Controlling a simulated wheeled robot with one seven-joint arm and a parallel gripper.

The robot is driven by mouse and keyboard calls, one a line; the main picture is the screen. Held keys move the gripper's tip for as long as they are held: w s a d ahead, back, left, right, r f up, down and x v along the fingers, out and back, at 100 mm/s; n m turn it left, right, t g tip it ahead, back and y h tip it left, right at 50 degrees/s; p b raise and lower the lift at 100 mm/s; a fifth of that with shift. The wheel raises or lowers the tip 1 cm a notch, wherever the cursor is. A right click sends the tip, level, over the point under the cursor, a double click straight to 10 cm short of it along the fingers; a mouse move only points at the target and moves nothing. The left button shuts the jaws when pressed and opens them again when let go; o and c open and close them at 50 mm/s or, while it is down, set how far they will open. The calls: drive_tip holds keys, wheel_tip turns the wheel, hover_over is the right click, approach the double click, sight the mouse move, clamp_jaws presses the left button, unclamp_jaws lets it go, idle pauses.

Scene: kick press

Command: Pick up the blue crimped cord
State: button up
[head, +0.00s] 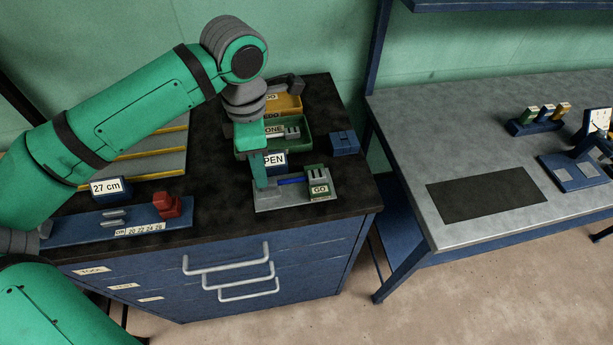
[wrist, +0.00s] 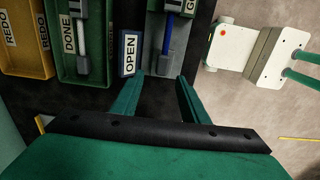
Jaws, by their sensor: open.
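The blue cord (head: 290,181) lies on a small grey plate (head: 265,203) at the front right of the dark cabinet top, running into a grey end piece beside the green GO block (head: 319,188). In the wrist view the blue cord (wrist: 168,38) runs up and away from me, just beyond the fingertips. My gripper (head: 260,186) points down at the left end of the plate. In the wrist view my gripper (wrist: 158,77) is open and empty, with its fingers spread around the plate's near end. The head view hides the cord's left end behind my gripper.
A blue OPEN block (head: 273,160) stands right behind the plate. Behind it are the green DONE tray (wrist: 62,60) holding a pale cord, and the yellow REDO tray (wrist: 24,35). A blue measuring rail (head: 85,230) with a red stop (head: 174,206) lies left.

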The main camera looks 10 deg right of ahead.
drive_tip(key=f, duration=0.2)
drive_tip(key=d+f, duration=0.1)
drive_tip(key=shift+s+f, duration=0.25)
drive_tip(key=shift+w+f, duration=0.1)
drive_tip(key=shift+f, duration=0.3)
drive_tip(key=shift+w, duration=0.1)
clamp_jaws()
drive_tip(key=shift+a+r, duration=0.15)
drive_tip(key=shift+r, duration=0.65)
drive_tip(key=s+a+r, duration=0.6)
drive_tip(key=s+r, duration=0.5)
drive_tip(key=s, duration=0.1)
drive_tip(key=shift+s+a+r, duration=0.2)
drive_tip(key=shift+r, duration=0.05)
